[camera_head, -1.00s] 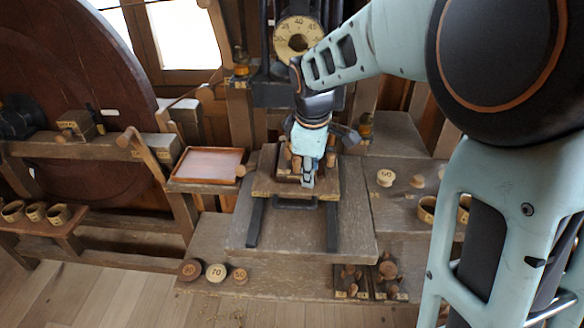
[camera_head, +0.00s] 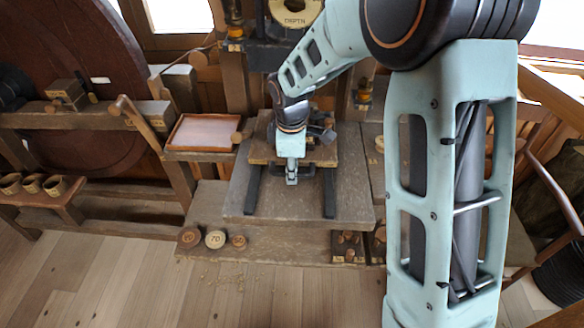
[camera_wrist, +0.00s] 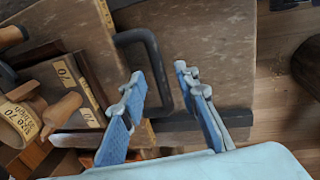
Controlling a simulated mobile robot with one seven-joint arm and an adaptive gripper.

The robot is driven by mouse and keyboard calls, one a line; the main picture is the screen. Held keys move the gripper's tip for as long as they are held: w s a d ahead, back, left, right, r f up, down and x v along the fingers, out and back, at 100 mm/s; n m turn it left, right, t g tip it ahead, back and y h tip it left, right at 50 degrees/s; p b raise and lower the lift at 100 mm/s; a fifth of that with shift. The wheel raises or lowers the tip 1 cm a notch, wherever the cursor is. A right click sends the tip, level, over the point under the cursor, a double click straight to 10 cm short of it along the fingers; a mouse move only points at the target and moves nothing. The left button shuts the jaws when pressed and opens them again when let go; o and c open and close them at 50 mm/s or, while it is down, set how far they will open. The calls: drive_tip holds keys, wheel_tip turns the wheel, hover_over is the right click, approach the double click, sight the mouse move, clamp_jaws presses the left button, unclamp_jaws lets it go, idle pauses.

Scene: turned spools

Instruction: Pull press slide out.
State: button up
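The press slide is a wooden carriage (camera_head: 258,153) on two dark rails of the press bed in the head view, partly hidden behind my arm. Its edge also shows at the left in the wrist view (camera_wrist: 103,14). A dark U-shaped handle (camera_wrist: 155,62) sticks out from its front edge. My gripper (camera_head: 291,182) points down at the front of the slide, by the handle. In the wrist view my gripper (camera_wrist: 162,88) is open, its blue fingers on either side of the handle's crossbar. I cannot tell whether either finger touches it.
Wooden pegs and blocks (camera_wrist: 60,105) sit on the slide. Bare wooden bed (camera_head: 290,203) lies between the rails in front. Several round spools (camera_head: 215,238) stand on the lower front step. A shallow tray (camera_head: 203,133) is left of the slide.

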clamp_jaws()
idle(0.4)
drive_tip(key=shift+s+f, duration=0.1)
